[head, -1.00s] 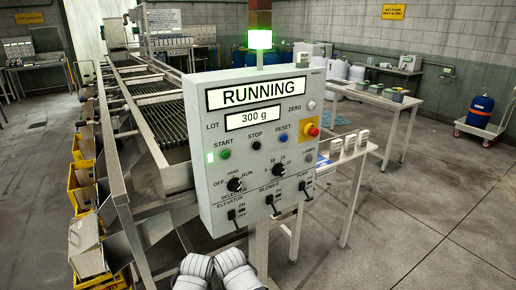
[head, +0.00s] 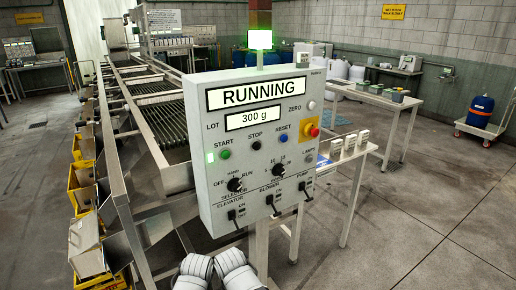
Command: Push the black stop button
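The grey control panel (head: 216,106) stands upright in the middle of the head view. Its upper display reads RUNNING (head: 257,92) and the lower one reads 300 g. The black stop button (head: 256,145) sits under the word STOP, between the green start button (head: 225,153) and the blue reset button (head: 282,137). White and grey rounded parts of my own arms show at the bottom edge, below the panel. Neither gripper's fingers can be seen, and nothing touches the panel's face.
A red emergency knob (head: 313,131) on a yellow plate sits right of the reset button. Knobs and toggle switches fill the panel's lower part. A green-lit lamp (head: 260,40) stands above. The roller sizer (head: 157,115) is behind at left. Floor at right is open.

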